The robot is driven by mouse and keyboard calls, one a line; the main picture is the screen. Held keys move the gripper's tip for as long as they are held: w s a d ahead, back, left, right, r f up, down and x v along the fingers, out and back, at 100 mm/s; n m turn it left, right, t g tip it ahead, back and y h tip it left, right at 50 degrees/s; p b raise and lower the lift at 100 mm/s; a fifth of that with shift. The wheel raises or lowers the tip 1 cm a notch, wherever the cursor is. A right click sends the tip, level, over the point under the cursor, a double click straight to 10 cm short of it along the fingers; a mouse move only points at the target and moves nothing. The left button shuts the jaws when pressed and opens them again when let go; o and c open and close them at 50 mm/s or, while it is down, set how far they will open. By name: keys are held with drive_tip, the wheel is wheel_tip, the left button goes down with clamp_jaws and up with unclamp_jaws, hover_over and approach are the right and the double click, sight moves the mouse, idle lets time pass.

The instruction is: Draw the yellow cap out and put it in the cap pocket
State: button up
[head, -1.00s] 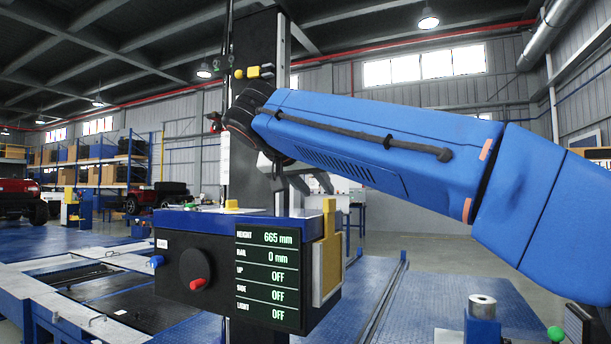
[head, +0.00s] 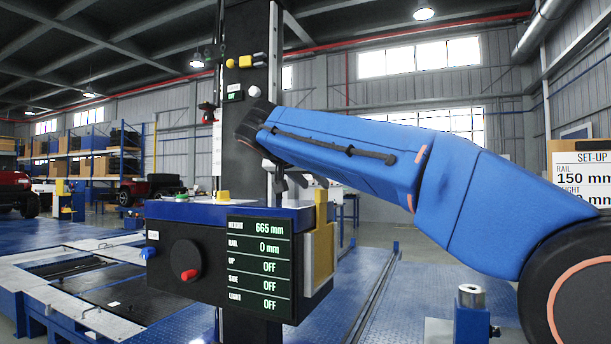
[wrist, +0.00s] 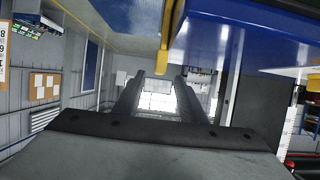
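A small yellow cap (head: 223,196) sits on top of the dark box with the blue top (head: 275,212). Another yellow round piece (head: 231,63) and a yellow block (head: 246,62) are high on the black column, so I cannot tell for sure which is the task's cap. I cannot make out the cap pocket. My gripper (wrist: 158,82) is open, its two grey fingers apart with nothing held.
The box front has a black knob with a red handle (head: 190,274) and a display (head: 259,263) reading 665 mm and 0 mm. A blue post with a metal cylinder (head: 471,296) stands at lower right. A set-up board (head: 583,175) is at the right edge. Blue floor lies behind.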

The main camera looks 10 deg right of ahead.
sight(322, 190)
drive_tip(key=shift+x, duration=3.5)
drive_tip(key=shift+c, duration=0.7)
clamp_jaws()
drive_tip(key=c, duration=0.6)
unclamp_jaws()
drive_tip(key=shift+c, duration=0.2)
clamp_jaws()
drive_tip(key=shift+r, duration=0.55)
